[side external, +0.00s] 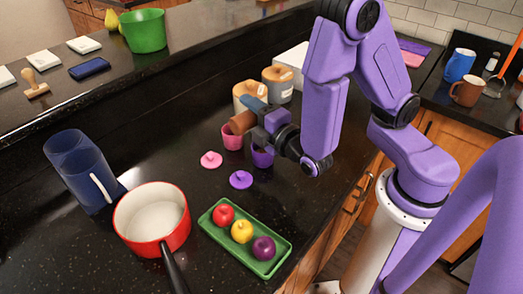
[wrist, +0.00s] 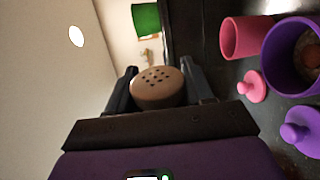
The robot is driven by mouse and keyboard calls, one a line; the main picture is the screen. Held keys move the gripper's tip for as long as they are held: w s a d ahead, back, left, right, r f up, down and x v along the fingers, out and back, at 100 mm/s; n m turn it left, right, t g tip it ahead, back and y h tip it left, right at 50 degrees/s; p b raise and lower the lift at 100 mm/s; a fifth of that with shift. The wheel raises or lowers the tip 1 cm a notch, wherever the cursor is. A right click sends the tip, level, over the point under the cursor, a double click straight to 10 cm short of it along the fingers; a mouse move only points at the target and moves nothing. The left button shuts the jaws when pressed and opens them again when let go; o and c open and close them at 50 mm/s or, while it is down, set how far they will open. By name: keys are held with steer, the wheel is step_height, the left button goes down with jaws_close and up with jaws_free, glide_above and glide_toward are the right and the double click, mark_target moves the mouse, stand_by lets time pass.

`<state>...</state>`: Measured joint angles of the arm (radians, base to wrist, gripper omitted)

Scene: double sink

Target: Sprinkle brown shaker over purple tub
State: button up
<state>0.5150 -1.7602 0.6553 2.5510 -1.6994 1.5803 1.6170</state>
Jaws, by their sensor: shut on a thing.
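My gripper (side external: 258,116) is shut on the brown shaker (side external: 241,122) and holds it above the counter, tilted, by the pink and purple tubs. In the wrist view the shaker's holed cap (wrist: 157,86) shows between the two fingers. The purple tub (side external: 262,158) stands open on the counter below my gripper, partly hidden by it. In the wrist view the purple tub (wrist: 272,62) is at the right edge, with something brownish inside. Its purple lid (side external: 241,180) lies on the counter in front.
A pink tub (side external: 232,139) stands beside the purple one, its pink lid (side external: 211,160) nearby. Two canisters (side external: 277,82) stand behind. A green tray (side external: 270,262) of fruit, a red pot (side external: 152,215) and a blue pitcher (side external: 80,170) are in front and left.

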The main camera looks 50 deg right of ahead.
glide_above(253, 146)
step_height(253, 146, down, 4)
steer(key=shift+a+f, duration=0.1)
steer(key=shift+f, duration=0.15)
step_height(253, 146, up, 4)
steer(key=shift+r, duration=0.2)
step_height(253, 146, down, 5)
steer(key=shift+r, duration=0.2)
steer(key=shift+r, duration=0.15)
steer(key=n, duration=0.2)
steer(key=r+n, duration=0.1)
steer(key=n, duration=0.1)
steer(key=shift+d+r+n, duration=0.2)
steer(key=shift+r+n, duration=0.65)
steer(key=shift+n, duration=0.6)
steer(key=shift+d+r+n, duration=0.15)
steer(key=shift+r+n, duration=0.7)
steer(key=shift+n, duration=0.6)
